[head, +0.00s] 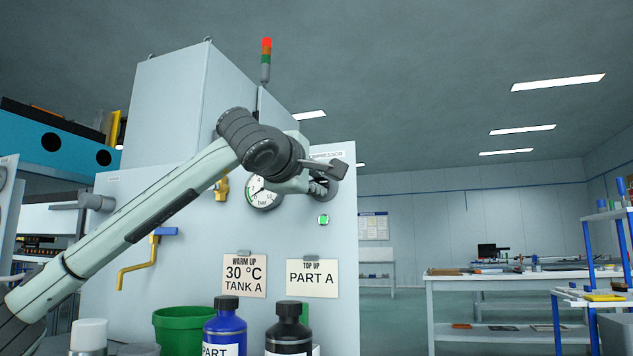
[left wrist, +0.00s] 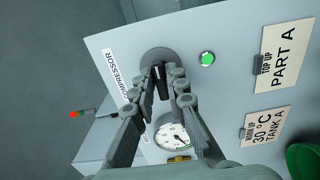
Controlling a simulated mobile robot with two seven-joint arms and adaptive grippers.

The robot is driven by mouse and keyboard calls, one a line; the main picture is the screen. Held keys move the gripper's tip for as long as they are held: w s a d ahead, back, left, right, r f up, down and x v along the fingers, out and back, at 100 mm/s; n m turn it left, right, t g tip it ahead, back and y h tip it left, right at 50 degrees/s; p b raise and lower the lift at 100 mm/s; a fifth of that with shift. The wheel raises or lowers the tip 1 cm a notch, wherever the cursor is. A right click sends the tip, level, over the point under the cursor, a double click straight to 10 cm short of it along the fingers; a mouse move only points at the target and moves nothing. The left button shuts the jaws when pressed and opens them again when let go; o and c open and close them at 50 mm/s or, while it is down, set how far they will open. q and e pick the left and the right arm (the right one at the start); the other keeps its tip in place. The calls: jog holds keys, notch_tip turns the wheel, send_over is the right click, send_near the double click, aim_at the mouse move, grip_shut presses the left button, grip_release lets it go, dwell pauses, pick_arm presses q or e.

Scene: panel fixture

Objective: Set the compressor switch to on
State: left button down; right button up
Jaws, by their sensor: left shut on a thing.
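The compressor switch is a dark knob on a round grey plate, under the COMPRESSOR label (head: 328,154) on the light grey panel (head: 200,280). In the left wrist view the knob (left wrist: 159,78) sits between the two fingers, close to the label (left wrist: 118,75). My left gripper (head: 322,185) is at the panel, shut on this knob; it also shows in the left wrist view (left wrist: 162,76). The fingers partly hide the knob, so its exact setting is hard to read. A lit green lamp (head: 324,219) is just below the switch. My right gripper is not in view.
A pressure gauge (head: 263,193) is left of the switch. A yellow pipe with a blue valve handle (head: 165,232) is further left. Bottles, a blue one (head: 225,330) and a black one (head: 288,335), and a green bucket (head: 180,330) stand below.

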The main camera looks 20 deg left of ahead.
pick_arm(q)
jog(key=shift+d, duration=0.1)
jog(key=c, duration=1.6)
grip_release()
jog(key=shift+s, duration=0.15)
jog(key=s, duration=1.1)
jog(key=shift+s+a, duration=0.25)
jog(key=shift+s, duration=0.15)
